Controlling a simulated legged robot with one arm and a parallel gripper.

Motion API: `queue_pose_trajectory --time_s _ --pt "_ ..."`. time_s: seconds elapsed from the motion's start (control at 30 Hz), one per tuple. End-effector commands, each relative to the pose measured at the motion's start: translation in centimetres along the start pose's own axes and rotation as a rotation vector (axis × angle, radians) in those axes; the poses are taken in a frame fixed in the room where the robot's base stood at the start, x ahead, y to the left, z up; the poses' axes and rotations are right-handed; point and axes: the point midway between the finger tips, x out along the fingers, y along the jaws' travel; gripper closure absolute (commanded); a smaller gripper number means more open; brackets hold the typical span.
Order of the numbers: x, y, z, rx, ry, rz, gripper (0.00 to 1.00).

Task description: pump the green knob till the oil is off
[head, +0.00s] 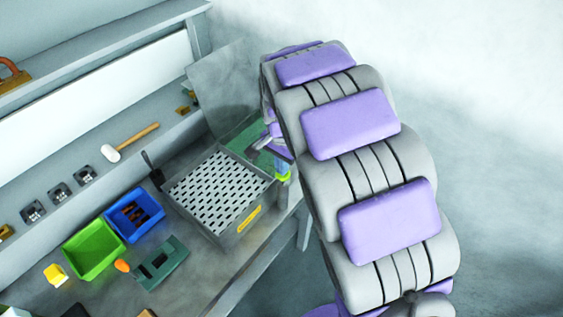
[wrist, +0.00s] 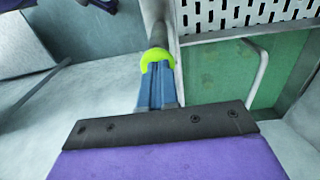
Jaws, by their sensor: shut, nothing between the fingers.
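The lime-green knob (head: 284,177) is at the right side of a grey box topped with a perforated plate (head: 215,185). In the wrist view the knob (wrist: 157,59) appears as a curved green piece at the tips of my blue fingers, with a grey post beyond it. My gripper (head: 281,167) is shut with nothing between its fingers; its fingers also show in the wrist view (wrist: 157,72). The tips are at or touching the knob; contact cannot be told for sure. I cannot make out any oil.
My own arm covers the right middle.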

Motion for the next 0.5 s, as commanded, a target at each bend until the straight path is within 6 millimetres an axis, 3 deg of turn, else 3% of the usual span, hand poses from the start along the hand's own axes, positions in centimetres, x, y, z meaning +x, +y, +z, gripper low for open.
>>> queue_pose_trajectory --time_s 0.17,0.4,0.5 --pt "0.2 0.0 0.0 0.000 -0.001 0.001 1.00" --pt "3.0 0.1 0.1 0.001 -0.004 0.006 1.00" --pt "3.1 0.0 0.0 0.001 -0.005 0.007 1.00"
